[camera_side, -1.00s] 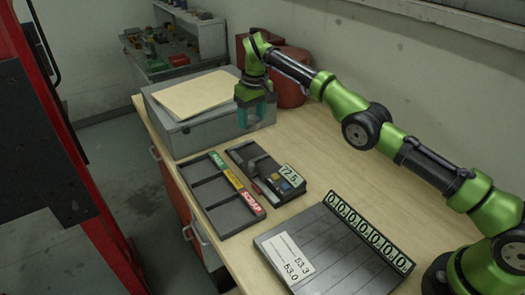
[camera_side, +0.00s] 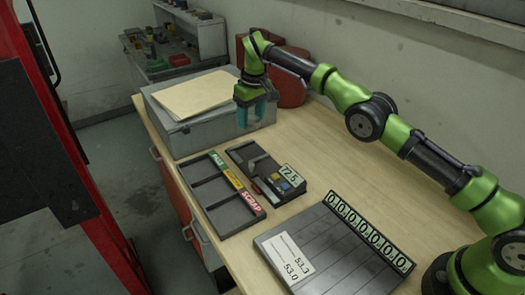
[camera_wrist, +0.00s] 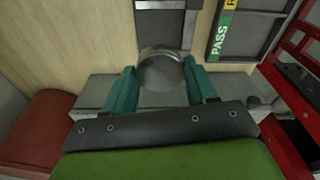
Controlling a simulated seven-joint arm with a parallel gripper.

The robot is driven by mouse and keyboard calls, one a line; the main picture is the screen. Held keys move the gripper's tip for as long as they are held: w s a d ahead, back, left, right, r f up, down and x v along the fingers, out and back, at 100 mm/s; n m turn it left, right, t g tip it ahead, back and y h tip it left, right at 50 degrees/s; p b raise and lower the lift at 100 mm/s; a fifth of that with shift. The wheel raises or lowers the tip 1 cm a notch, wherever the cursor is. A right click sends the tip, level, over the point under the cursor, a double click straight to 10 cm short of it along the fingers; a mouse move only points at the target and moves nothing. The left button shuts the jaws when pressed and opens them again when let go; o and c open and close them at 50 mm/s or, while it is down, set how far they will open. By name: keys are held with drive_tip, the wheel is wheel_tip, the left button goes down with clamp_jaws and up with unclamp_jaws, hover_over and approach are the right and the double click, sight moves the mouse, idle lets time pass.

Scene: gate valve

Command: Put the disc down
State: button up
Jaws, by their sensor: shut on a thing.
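A grey metal disc (camera_wrist: 162,70) is held between the two teal fingers of my gripper (camera_wrist: 161,84) in the wrist view. The gripper is shut on it. In the side view my gripper (camera_side: 251,112) hangs beside the front right of the grey box, beyond the measuring device; the disc cannot be made out there. The three-compartment tray (camera_side: 200,182), with green, yellow and red labels, looks empty.
A grey slotted rack (camera_side: 325,255) with a row of zero displays and a 53.3/53.0 card lies at the near end. The grey box (camera_side: 190,130) carries a tan sheet (camera_side: 195,93). Red containers (camera_side: 292,80) stand behind my gripper. Bare bench (camera_side: 330,160) lies right of the device.

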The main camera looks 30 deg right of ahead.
sight(251, 153)
wheel_tip(251, 153, down, 10)
drive_tip(key=shift+r, duration=0.1)
idle(0.4)
drive_tip(key=o, duration=1.1)
drive_tip(key=shift+f, duration=0.3)
drive_tip(key=shift+c, duration=0.2)
drive_tip(key=shift+r, duration=0.15)
